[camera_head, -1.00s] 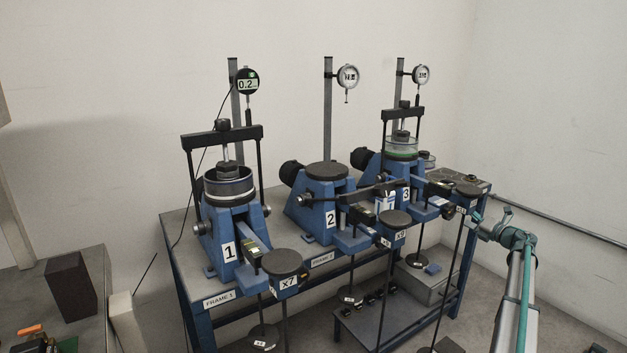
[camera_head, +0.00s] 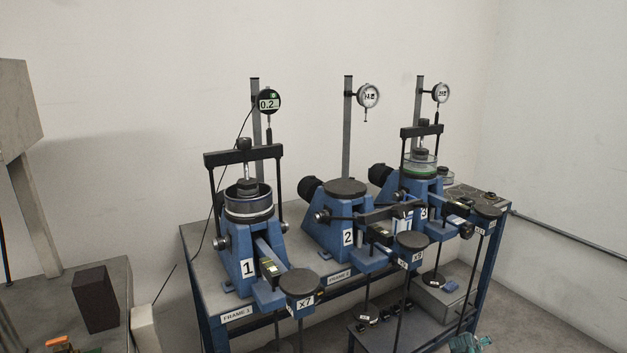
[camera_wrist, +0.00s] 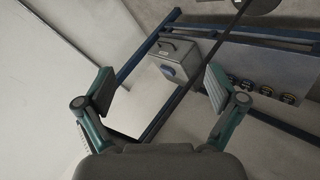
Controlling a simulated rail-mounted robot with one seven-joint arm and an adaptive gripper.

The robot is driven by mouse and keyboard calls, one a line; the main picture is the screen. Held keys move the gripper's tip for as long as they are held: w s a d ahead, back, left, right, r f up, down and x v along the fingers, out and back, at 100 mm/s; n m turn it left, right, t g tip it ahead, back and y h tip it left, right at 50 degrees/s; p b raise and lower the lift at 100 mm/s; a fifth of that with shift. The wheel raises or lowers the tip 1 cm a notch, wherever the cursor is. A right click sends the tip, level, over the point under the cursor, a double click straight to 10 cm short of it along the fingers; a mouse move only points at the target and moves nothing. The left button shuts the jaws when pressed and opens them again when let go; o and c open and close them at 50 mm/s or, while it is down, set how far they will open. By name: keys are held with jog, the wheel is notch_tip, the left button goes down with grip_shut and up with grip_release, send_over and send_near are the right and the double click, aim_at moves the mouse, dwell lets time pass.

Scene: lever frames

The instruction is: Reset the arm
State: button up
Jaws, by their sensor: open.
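My gripper (camera_wrist: 158,90) is open and empty in the wrist view, its two padded fingers wide apart over the lower part of the bench stand. In the head view only a small teal part of my arm shows at the bottom right edge, below the bench. Three blue lever frames stand on the bench: frame 1 (camera_head: 238,262), frame 2 (camera_head: 333,228) and frame 3 (camera_head: 408,192). Frames 1 and 3 carry a round cell under a black yoke. Frame 2 has a bare black top. Each has a dial gauge on a post behind it.
A grey box (camera_wrist: 183,58) and several small dark weights (camera_wrist: 262,88) sit on the low shelf. Hanging rods and weights (camera_head: 434,279) reach below the levers. A wall rail (camera_head: 575,238) runs at right. A side table (camera_head: 60,300) with a dark block (camera_head: 95,299) is at left.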

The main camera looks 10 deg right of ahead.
jog(key=s+a+f+m+g+y+p, duration=0.1)
jog(key=s+a+f+g+y, duration=0.1)
jog(key=s+a+f, duration=0.5)
jog(key=s+a+f+m+g+y+p, duration=0.15)
jog(key=s+a, duration=0.45)
jog(key=a, duration=0.6)
jog(key=s+a+f+g+y, duration=0.25)
jog(key=s+a+f, duration=0.3)
jog(key=a, duration=0.35)
jog(key=s+a+r+n+g+y+p, duration=0.1)
jog(key=s+a+g+p, duration=0.1)
jog(key=s+a, duration=0.9)
jog(key=s+a+r+n+g+y+p, duration=0.1)
jog(key=s+a+g, duration=0.3)
jog(key=s+a, duration=0.8)
jog(key=s+p, duration=0.1)
jog(key=s, duration=0.4)
jog(key=shift+s+n+p, duration=0.15)
jog(key=shift+n+p, duration=0.2)
